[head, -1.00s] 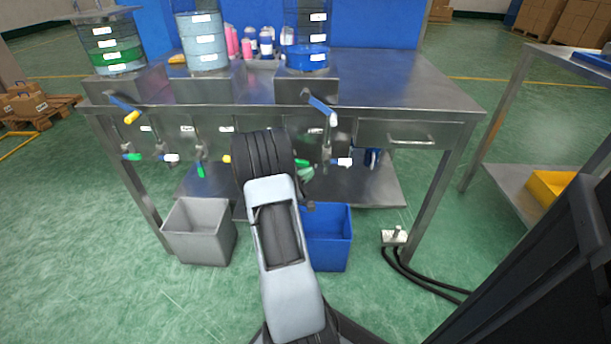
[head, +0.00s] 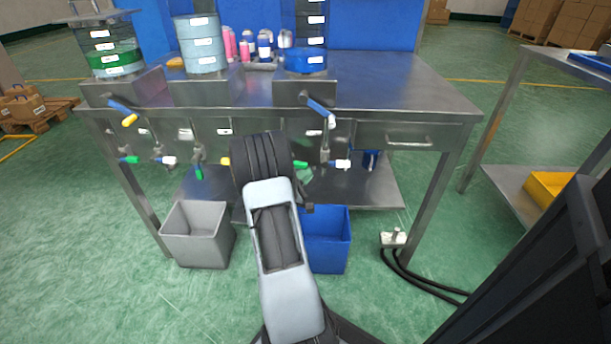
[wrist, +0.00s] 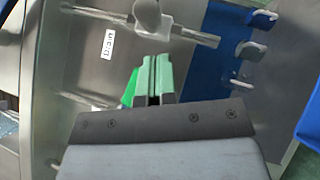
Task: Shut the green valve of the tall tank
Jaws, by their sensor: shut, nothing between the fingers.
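In the head view the tall dark tank with a blue band (head: 306,60) stands at the right of the bench top, its top cut off by the picture edge. Below it, a green handle (head: 301,164) shows just right of my arm's dark wrist. In the wrist view my gripper (wrist: 153,62) is shut and empty, its two pale green fingers side by side. A darker green handle (wrist: 129,90) shows just left of the fingers and is partly hidden by them; I cannot tell whether they touch.
A metal pipe with a round knob (wrist: 147,12) and a "Drain" label (wrist: 108,44) are close ahead. Other green handles (head: 129,160) hang at the left. A grey bin (head: 195,235) and a blue bin (head: 328,240) stand below. A drawer (head: 410,135) is at the right.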

